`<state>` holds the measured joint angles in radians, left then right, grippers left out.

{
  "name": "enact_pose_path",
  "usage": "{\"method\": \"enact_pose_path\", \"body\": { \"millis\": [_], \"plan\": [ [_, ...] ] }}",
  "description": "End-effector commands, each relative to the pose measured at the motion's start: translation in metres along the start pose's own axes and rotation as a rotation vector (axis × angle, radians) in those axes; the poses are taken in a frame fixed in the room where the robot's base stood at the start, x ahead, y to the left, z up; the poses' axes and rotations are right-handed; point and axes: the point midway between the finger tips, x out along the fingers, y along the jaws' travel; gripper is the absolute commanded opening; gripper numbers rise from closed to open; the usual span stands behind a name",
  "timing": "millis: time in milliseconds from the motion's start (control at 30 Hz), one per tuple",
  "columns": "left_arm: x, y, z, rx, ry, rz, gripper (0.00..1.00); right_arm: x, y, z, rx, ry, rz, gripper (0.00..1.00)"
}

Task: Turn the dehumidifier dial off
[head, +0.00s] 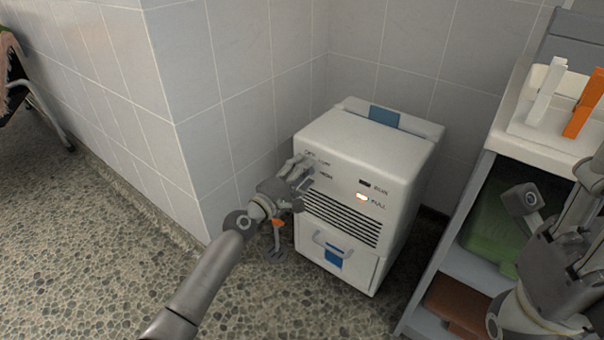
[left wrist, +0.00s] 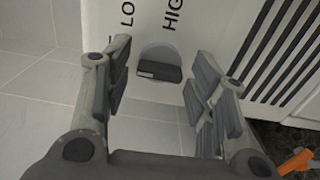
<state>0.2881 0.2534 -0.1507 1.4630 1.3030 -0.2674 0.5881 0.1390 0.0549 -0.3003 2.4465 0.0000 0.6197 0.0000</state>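The dehumidifier (head: 345,150) is a white box standing in the wall corner. The dial (left wrist: 160,62) is a grey round knob with a dark bar, beside the LOW and HIGH lettering in the left wrist view. My left gripper (left wrist: 155,85) is open, with its fingers on either side of the dial and a gap at each side. In the head view my left gripper (head: 300,172) covers the dial. My right gripper (head: 560,240) is partly out of frame; its fingers are unclear.
A shelf unit (head: 478,185) stands to the right, with a white tray (head: 520,127) on top and green and brown items inside. Tiled walls meet behind and left of the dehumidifier.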

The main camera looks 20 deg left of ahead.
Motion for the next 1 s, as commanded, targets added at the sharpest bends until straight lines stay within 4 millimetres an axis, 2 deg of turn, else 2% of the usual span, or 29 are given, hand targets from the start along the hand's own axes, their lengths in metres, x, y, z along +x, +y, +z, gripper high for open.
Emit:
{"method": "enact_pose_path", "body": {
  "millis": [300, 467, 1000],
  "plan": [
    [0.0, 0.0, 0.001, 0.001, -0.002, -0.001, 0.57, 0.002, 0.001, -0.001, -0.001, 0.007, 0.004, 0.4],
    [-0.01, -0.001, 0.001, 0.002, -0.002, -0.002, 0.57, 0.001, 0.001, -0.001, -0.001, 0.005, 0.002, 0.4],
    [-0.101, -0.001, 0.0, 0.003, -0.002, -0.003, 0.57, 0.001, 0.0, 0.0, 0.0, 0.002, 0.001, 0.4]
  ]
}}
